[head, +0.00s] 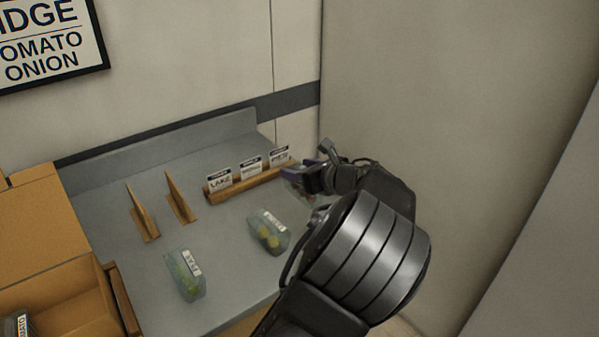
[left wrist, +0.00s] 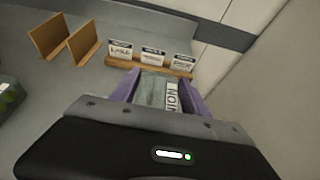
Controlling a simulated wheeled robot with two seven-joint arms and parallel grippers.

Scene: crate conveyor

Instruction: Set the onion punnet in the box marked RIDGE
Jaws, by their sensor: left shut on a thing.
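My left gripper (head: 300,178) is at the right end of the grey table, beside the wooden card holder. In the left wrist view its purple fingers (left wrist: 153,92) are shut on the onion punnet (left wrist: 152,94), a clear pack whose white label is partly readable. In the head view the punnet is mostly hidden by the gripper. A cardboard box (head: 62,287) stands at the lower left; a pack labelled TOMATO (head: 18,326) lies in it. No RIDGE mark shows on this box. A wall sign (head: 45,45) reads "IDGE", TOMATO, ONION, cut off at the left.
Two other clear punnets stand on the table, one with green contents (head: 186,276) and one with yellow contents (head: 268,234). Two upright wooden dividers (head: 142,215) stand behind them. The card holder (head: 247,181) bears 3 cards, one reading LAKE. A wall closes the right side.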

